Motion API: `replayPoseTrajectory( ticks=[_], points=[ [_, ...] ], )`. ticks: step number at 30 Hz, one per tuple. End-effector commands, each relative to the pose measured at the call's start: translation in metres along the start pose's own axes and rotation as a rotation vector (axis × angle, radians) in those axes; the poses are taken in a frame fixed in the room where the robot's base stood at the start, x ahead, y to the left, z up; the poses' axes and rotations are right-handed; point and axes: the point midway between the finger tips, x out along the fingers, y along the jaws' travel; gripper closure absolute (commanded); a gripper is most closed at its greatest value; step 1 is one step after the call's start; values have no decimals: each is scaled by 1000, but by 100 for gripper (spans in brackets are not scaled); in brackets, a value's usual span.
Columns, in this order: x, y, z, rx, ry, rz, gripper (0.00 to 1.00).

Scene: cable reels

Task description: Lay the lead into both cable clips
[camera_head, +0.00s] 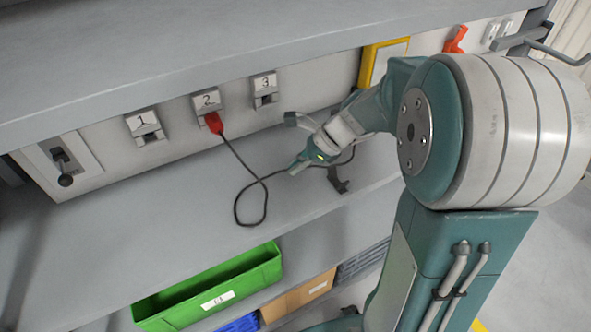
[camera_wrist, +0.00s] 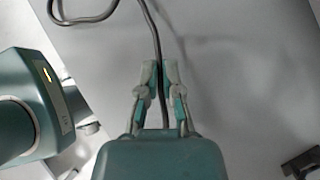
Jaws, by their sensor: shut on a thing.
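The dark lead (camera_head: 237,153) runs from a red plug (camera_head: 214,123) at socket 2, makes a loose loop on the grey shelf, and passes to my gripper (camera_head: 297,168). In the wrist view my gripper (camera_wrist: 158,72) is shut on the lead (camera_wrist: 152,25), which runs between the fingertips and back towards the palm. A dark cable clip (camera_head: 339,180) stands on the shelf just right of my gripper; the lead does not appear seated in it. A dark bracket, probably a clip (camera_wrist: 301,163), shows at the wrist view's lower right. I cannot make out a second clip clearly.
Sockets 1 (camera_head: 144,125) and 3 (camera_head: 265,89) flank the plugged one on the back panel, with a black lever (camera_head: 63,168) at left. A green bin (camera_head: 210,290) sits below the shelf's front edge. The shelf's left part is clear.

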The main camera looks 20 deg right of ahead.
Motion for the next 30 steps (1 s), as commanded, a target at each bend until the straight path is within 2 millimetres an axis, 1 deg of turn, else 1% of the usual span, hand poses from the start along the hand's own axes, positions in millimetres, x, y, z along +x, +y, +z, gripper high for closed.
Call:
replayPoseTrajectory(
  ticks=[16, 26, 30],
  points=[
    [-24, 0, 21, -2, 0, -1, 100],
    [-26, 0, 21, -2, 1, 0, 100],
    [-30, 3, 15, -17, 1, 15, 100]
  ],
)
